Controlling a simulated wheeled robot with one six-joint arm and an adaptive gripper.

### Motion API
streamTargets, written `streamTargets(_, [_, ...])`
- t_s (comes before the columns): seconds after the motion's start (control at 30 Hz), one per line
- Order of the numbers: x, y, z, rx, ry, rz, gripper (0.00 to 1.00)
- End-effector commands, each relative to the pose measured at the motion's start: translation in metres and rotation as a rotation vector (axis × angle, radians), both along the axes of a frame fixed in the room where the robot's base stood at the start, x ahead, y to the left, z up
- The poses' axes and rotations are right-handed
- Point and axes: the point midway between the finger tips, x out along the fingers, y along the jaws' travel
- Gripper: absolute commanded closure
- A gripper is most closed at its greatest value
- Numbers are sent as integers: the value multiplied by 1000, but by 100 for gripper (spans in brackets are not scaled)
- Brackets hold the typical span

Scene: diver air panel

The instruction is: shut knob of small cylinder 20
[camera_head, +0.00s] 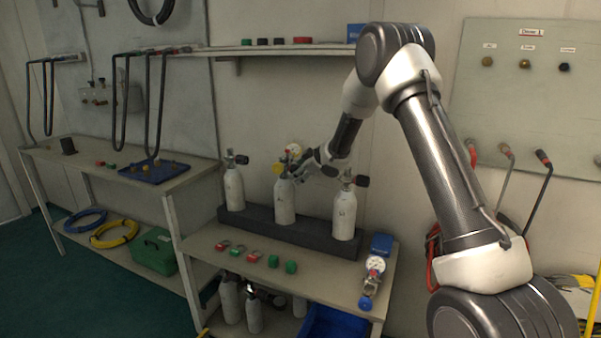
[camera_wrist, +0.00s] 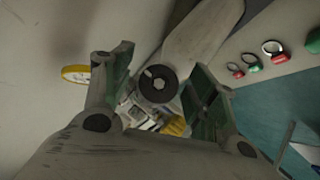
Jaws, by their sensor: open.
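Three small white cylinders stand upright in a dark rack (camera_head: 262,226) on the bench: left (camera_head: 234,190), middle (camera_head: 284,203) and right (camera_head: 344,214). I cannot read which one is 20. My gripper (camera_head: 303,165) is at the valve of the middle cylinder, hiding part of it. In the wrist view, a round black knob (camera_wrist: 157,85) with a pale centre lies between the two open fingers of my gripper (camera_wrist: 158,68). No finger clearly touches it. A white cylinder body (camera_wrist: 205,35) shows behind. A yellow-rimmed gauge (camera_wrist: 76,74) is beyond the left finger.
Red and green rings and caps (camera_head: 254,256) lie on the bench in front of the rack. A regulator with a gauge (camera_head: 374,269) lies at the bench's right end. A shelf (camera_head: 270,50) runs above.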

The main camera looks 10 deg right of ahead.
Motion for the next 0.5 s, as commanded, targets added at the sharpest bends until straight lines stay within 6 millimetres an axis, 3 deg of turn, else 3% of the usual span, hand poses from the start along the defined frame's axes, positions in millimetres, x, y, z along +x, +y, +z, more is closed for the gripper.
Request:
streamTargets(0.17, [-7, -4, 7, 0, -1, -1, 42])
streamTargets(0.5, [-56, -32, 52, 0, -2, -3, 42])
